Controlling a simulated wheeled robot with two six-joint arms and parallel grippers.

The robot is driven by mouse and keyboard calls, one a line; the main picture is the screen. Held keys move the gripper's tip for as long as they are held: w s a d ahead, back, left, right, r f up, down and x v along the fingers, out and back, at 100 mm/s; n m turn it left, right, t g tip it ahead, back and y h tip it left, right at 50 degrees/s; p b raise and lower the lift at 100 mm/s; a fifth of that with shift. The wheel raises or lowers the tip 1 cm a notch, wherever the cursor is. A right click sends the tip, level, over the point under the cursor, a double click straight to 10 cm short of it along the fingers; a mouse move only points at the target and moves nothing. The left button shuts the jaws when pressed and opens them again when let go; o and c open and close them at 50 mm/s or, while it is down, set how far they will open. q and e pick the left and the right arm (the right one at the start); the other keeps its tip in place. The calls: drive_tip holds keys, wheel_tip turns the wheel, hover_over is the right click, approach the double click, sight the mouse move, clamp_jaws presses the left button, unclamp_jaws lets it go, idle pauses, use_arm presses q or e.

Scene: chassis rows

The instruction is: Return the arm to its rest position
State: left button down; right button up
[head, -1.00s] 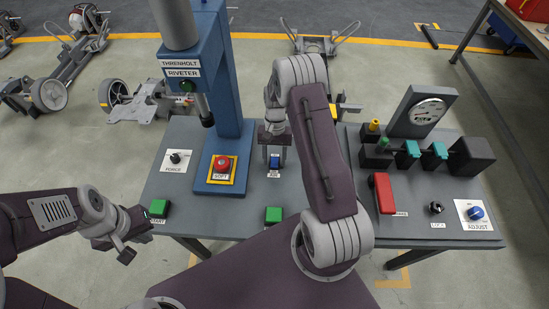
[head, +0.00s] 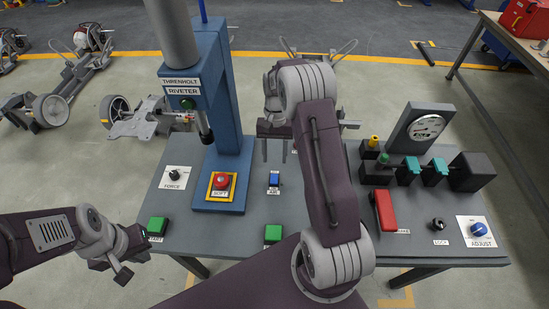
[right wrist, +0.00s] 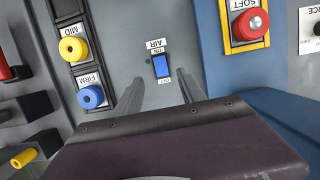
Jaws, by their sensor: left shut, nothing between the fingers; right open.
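My right arm reaches over the grey console (head: 240,229). Its gripper (head: 275,152) is open and empty, raised above the console's far part. In the right wrist view, the spread fingertips (right wrist: 160,92) frame the area just below the blue AIR switch (right wrist: 161,65). The fingers look clear of the switch. It also shows uncovered in the head view (head: 274,180). My left gripper (head: 133,264) is shut and empty at the lower left, near the green START button (head: 157,225). Its arm is low, off the console's left side.
The blue riveter (head: 230,120) stands behind the red SOFT button (head: 222,181). A gauge (head: 427,127), a red lever (head: 384,210) and a blue ADJUST knob (head: 479,229) are at the right. Yellow MID (right wrist: 73,49) and blue FIRM (right wrist: 91,97) buttons are beside the right gripper.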

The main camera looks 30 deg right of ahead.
drive_tip(key=s+a+r+n+t, duration=0.1)
drive_tip(key=s+a+r+n, duration=0.1)
drive_tip(key=a+r, duration=0.5)
drive_tip(key=s+a+f+n+t, duration=0.1)
drive_tip(key=s+n, duration=0.1)
drive_tip(key=s, duration=0.4)
drive_tip(key=s+a+f+n+t+h, duration=0.1)
drive_tip(key=s+n, duration=0.1)
drive_tip(key=s, duration=0.5)
drive_tip(key=shift+f+t, duration=0.15)
drive_tip(key=shift+t, duration=0.25)
